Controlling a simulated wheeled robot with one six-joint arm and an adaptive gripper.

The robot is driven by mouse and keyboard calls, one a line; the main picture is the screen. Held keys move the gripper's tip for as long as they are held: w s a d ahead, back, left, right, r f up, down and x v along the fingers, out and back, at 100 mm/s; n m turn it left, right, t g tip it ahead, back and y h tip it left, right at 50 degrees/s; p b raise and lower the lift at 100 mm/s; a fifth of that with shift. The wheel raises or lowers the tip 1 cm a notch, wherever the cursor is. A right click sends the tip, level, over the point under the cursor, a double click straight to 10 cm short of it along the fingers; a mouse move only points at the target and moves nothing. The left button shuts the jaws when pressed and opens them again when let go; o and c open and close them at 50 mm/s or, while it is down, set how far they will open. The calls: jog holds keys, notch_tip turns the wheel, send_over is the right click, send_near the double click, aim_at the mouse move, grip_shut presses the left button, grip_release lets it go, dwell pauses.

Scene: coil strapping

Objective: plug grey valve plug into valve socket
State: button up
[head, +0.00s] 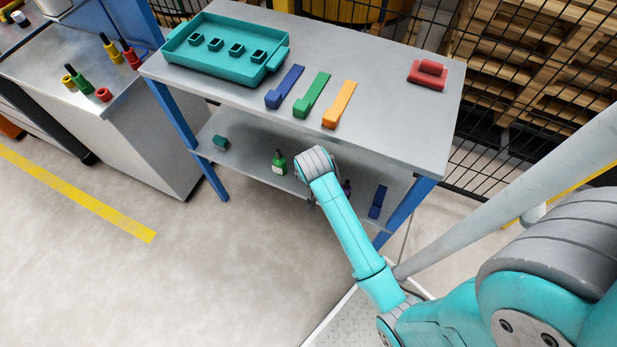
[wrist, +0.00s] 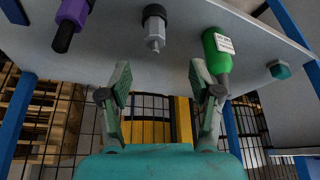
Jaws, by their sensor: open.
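My gripper (wrist: 162,82) is open and empty in the wrist view, its two fingers wide apart. A small part with a black collar and grey tip (wrist: 155,32) is on the lower shelf, beyond the gap between the fingertips and clear of them. It may be the grey valve plug, but I cannot be sure. In the wrist view it lies between a purple part with a black end (wrist: 72,22) and a green bottle (wrist: 217,55). I cannot identify the valve socket in either view.
The workbench top (head: 390,130) overhangs the lower shelf (head: 245,160). On top are a teal tray (head: 200,73), blue, green and orange bars, and a red block (head: 428,74). The shelf also holds a teal block (head: 221,142) and a blue part (head: 378,202). Blue legs flank it.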

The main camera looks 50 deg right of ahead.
jog(key=x, duration=0.5)
jog(key=shift+w+d, duration=0.45)
jog(key=shift+s+x, duration=0.15)
jog(key=shift+x, duration=0.75)
jog(key=shift+s+x, duration=0.15)
jog(key=shift+x, duration=0.7)
jog(key=shift+s+x, duration=0.2)
jog(key=shift+x, duration=0.7)
jog(key=shift+d+f, duration=0.1)
grip_shut()
